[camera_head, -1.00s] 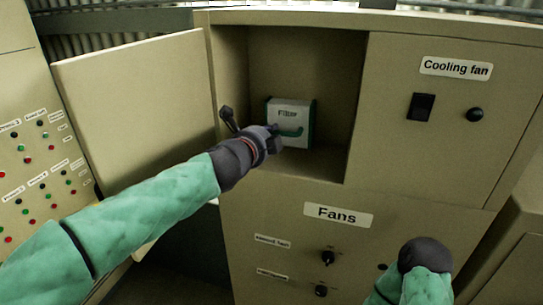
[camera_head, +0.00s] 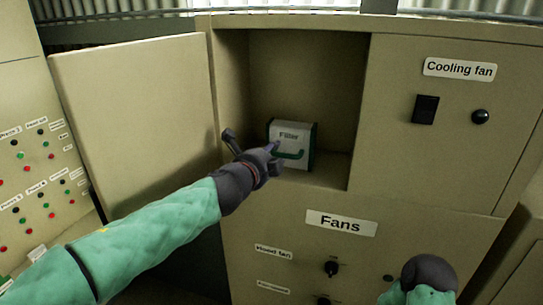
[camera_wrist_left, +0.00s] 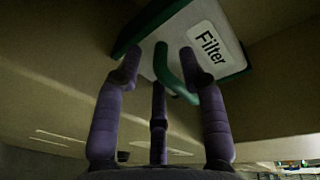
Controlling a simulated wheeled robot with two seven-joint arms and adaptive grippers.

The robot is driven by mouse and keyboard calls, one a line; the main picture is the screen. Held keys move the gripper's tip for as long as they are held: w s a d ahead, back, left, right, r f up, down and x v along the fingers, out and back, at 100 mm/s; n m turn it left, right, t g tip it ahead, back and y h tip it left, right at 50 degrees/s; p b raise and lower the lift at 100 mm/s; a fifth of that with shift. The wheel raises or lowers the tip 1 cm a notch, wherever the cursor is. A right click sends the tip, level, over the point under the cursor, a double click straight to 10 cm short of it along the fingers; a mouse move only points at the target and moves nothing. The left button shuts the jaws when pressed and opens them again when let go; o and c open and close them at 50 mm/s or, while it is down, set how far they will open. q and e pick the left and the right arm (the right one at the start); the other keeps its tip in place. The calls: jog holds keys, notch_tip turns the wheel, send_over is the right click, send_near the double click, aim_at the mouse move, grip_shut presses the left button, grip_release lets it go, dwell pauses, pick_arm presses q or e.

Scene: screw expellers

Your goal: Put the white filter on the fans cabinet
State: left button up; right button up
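The white filter (camera_head: 292,143) with green edges and a green handle stands inside the open compartment of the fans cabinet (camera_head: 280,215). It also shows in the left wrist view (camera_wrist_left: 205,45), its label reading "Filter" and its green handle (camera_wrist_left: 172,75) facing the fingers. My left gripper (camera_head: 260,160) is in front of the filter at the compartment's mouth. In the left wrist view its fingers (camera_wrist_left: 160,90) are spread apart around the handle, and I see no firm hold. My right gripper (camera_head: 428,272) is low at the right, before the lower panel; its fingers are hidden.
The compartment's door (camera_head: 135,125) stands open to the left. A "Cooling fan" panel (camera_head: 450,150) with a switch and a button is on the right. Knobs (camera_head: 331,269) sit under the "Fans" label. A control panel (camera_head: 40,150) is at the far left.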

pick_arm(q)
jog(key=shift+r, duration=0.1)
jog(key=shift+s+r, duration=0.1)
jog(key=v, duration=1.1)
jog(key=shift+s+a, duration=0.2)
jog(key=shift+s, duration=0.15)
